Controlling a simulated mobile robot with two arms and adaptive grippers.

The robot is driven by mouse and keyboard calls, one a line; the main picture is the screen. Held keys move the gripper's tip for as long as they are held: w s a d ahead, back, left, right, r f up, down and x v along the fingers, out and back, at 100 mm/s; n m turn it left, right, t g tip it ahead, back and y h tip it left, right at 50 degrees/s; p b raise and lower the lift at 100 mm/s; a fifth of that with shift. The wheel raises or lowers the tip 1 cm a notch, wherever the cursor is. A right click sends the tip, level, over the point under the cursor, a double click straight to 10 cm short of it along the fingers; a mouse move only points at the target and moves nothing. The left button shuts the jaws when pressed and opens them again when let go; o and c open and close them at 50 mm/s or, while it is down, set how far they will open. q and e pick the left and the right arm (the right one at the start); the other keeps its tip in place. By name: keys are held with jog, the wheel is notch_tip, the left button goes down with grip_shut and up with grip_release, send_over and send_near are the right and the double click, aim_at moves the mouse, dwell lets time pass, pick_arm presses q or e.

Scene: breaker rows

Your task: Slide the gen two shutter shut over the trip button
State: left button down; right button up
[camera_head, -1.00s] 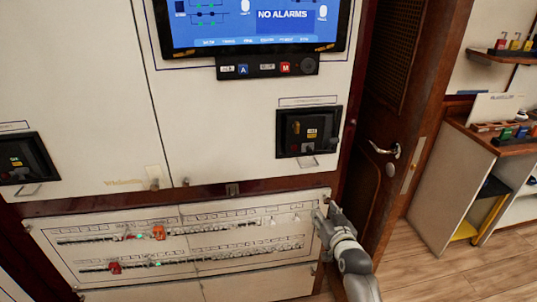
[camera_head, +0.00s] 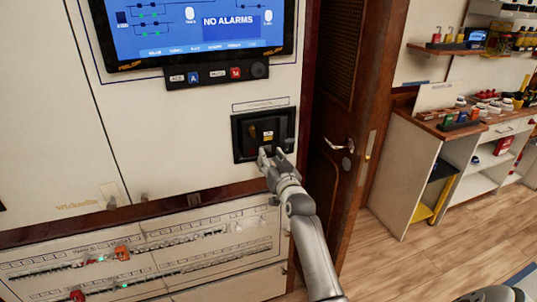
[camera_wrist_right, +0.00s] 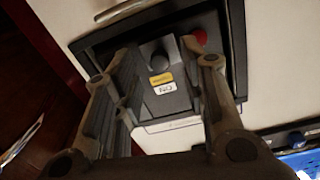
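The black breaker unit (camera_head: 263,134) is set in the white panel right of centre in the head view. In the right wrist view it shows a black knob (camera_wrist_right: 153,54), yellow and white labels (camera_wrist_right: 162,83) and a red button (camera_wrist_right: 200,36) partly beside a finger. I cannot clearly make out the shutter; the red button is at least partly uncovered. My right gripper (camera_head: 270,154) is at the unit's lower edge in the head view. In the wrist view its fingers (camera_wrist_right: 156,52) are apart with nothing held; contact is unclear.
A screen (camera_head: 190,30) reading NO ALARMS hangs above, with a control strip (camera_head: 217,75) under it. A lower panel (camera_head: 190,245) holds rows of small breakers. A wooden door (camera_head: 340,130) stands close on the right, with shelves beyond and open floor.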

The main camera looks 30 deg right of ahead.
aim_at(267, 152)
jog(key=shift+x, duration=1.2)
grip_shut()
